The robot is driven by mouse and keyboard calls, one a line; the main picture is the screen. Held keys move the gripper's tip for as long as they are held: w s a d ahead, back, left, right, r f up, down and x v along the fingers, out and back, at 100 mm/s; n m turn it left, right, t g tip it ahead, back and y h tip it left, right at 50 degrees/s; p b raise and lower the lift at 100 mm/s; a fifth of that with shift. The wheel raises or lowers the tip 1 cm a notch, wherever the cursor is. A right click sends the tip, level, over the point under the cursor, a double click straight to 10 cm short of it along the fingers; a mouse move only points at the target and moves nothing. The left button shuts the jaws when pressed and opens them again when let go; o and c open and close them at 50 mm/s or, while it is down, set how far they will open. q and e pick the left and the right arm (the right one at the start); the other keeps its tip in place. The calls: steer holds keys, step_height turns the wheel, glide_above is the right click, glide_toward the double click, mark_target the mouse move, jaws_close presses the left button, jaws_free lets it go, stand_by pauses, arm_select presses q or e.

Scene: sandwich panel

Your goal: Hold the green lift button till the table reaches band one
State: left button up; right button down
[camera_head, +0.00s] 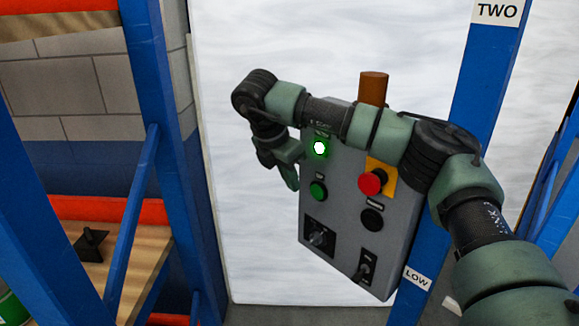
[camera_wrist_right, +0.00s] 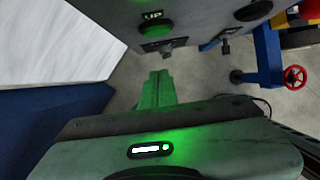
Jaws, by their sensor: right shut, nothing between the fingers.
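The grey control box (camera_head: 340,215) stands in the middle of the head view. A dark green button (camera_head: 318,190) is on its left side, below a brightly lit green lamp (camera_head: 319,148). The button also shows at the top of the right wrist view (camera_wrist_right: 153,29). My right gripper (camera_head: 291,181) is shut and empty, just left of the button. In the right wrist view its fingertips (camera_wrist_right: 157,76) point towards the box, with a visible gap below the button. The lift table cannot be made out. My left gripper is not in view.
The box also carries a red knob (camera_head: 370,183) on a yellow plate, a black button (camera_head: 372,219) and dark switches. Blue posts stand either side; the right one bears signs TWO (camera_head: 497,10) and LOW (camera_head: 417,279). A large white panel (camera_head: 255,230) stands behind.

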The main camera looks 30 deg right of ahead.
mark_target(318, 191)
steer(key=d+f+p, duration=0.1)
steer(key=d, duration=0.1)
steer(key=d+f+p, duration=0.1)
steer(key=f, duration=0.1)
steer(key=w+d+f+p, duration=0.1)
steer(key=d, duration=0.1)
steer(key=shift+w+d+f, duration=0.1)
steer(key=shift+d+f, duration=0.1)
steer(key=shift+d, duration=0.15)
